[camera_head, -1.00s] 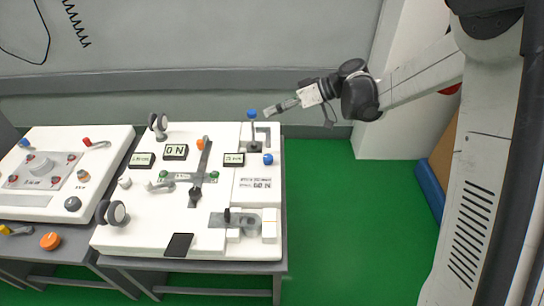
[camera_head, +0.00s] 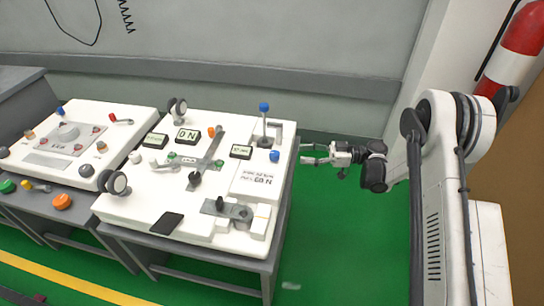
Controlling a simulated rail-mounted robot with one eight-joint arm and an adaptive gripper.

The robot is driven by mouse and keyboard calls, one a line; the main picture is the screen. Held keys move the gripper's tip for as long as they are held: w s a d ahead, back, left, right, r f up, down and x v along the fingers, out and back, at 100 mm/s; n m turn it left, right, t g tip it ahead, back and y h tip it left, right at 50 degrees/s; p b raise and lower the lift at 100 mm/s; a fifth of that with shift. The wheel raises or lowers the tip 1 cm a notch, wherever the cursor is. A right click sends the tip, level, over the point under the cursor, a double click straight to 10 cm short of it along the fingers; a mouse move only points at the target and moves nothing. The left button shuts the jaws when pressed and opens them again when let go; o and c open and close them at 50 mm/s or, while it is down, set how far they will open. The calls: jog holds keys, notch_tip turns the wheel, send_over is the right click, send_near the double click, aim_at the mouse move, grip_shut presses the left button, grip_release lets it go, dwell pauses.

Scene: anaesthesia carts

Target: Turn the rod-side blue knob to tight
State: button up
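A blue knob (camera_head: 275,156) sits low on the right part of the white panel (camera_head: 140,205), beside a small display. A second blue knob (camera_head: 264,106) tops an upright rod (camera_head: 264,125) at the panel's back right corner. I cannot read a tight or loose mark on either knob. My gripper (camera_head: 306,154) points left, just right of the lower blue knob in the picture. Its two fingers are spread with a gap between them, and nothing is in them. It appears apart from both knobs.
The panel also carries a long grey lever (camera_head: 208,155), small displays, a black pad (camera_head: 167,223) and grey round knobs. A second white panel (camera_head: 70,105) stands left. A fire extinguisher (camera_head: 515,55) is at the right. The green floor right of the table is clear.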

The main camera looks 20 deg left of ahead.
aim_at(265, 161)
jog(key=b+x, duration=0.3)
jog(key=x, duration=1.1)
jog(key=shift+c, duration=0.3)
grip_shut()
